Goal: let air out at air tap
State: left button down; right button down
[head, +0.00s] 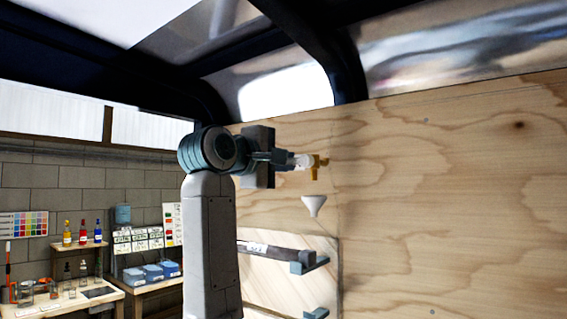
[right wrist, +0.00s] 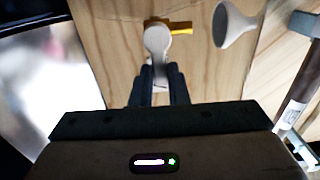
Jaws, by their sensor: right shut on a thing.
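The air tap (head: 318,162) is on the plywood wall, with a yellow brass-like part and a pale white part. In the right wrist view its yellow part (right wrist: 181,27) lies behind a white rounded piece (right wrist: 156,40). My right gripper (head: 286,159) reaches in from the left, level with the tap. Its two dark fingers (right wrist: 158,74) are shut on the lower end of the white piece. The fingers hide part of that end. My left gripper is not in view.
A white funnel (head: 314,205) hangs on the wall just below the tap. A dark bar (head: 275,250) rests on brackets lower down. Dark frame beams cross overhead. Benches with bottles and blue bins (head: 154,273) stand at the far left.

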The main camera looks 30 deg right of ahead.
dwell(0.4)
jog(key=c, duration=1.4)
grip_release()
jog(key=shift+s, duration=0.1)
jog(key=b+v, duration=0.4)
jog(key=v, duration=0.6)
jog(key=shift+s+a, duration=0.15)
jog(key=shift+a, duration=0.2)
